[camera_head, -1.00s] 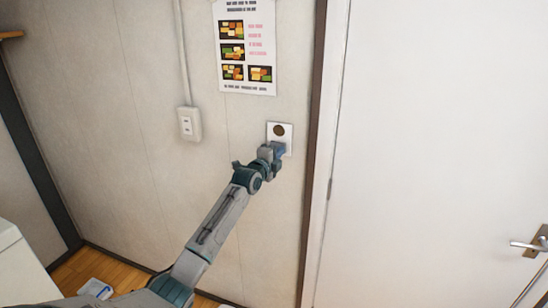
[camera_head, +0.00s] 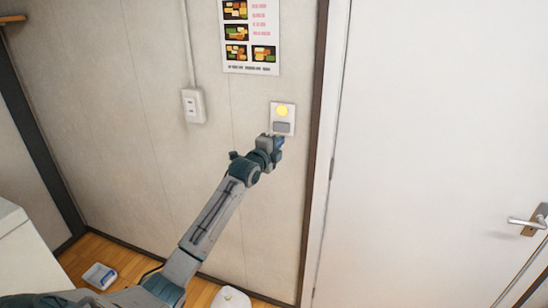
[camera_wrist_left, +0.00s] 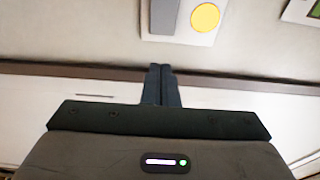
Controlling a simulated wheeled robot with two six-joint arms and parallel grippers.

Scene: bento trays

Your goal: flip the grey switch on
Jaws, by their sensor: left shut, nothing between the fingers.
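The switch plate (camera_head: 291,108) is white and fixed to the wall beside the door frame. Its round lamp (camera_head: 282,111) glows yellow, and the grey switch (camera_head: 282,127) sits below the lamp. My left gripper (camera_head: 278,143) is just below the grey switch, shut and empty. In the left wrist view the shut fingers (camera_wrist_left: 161,84) point at the wall, with the grey switch (camera_wrist_left: 164,16) and the yellow lamp (camera_wrist_left: 205,17) beyond their tips. The fingers look apart from the switch. My right gripper is not in view.
A white wall outlet (camera_head: 194,106) with a conduit is left of the switch. A poster (camera_head: 251,40) hangs above. The white door (camera_head: 430,130) with its handle (camera_head: 528,222) is at right. A white box (camera_head: 100,275) lies on the wooden floor.

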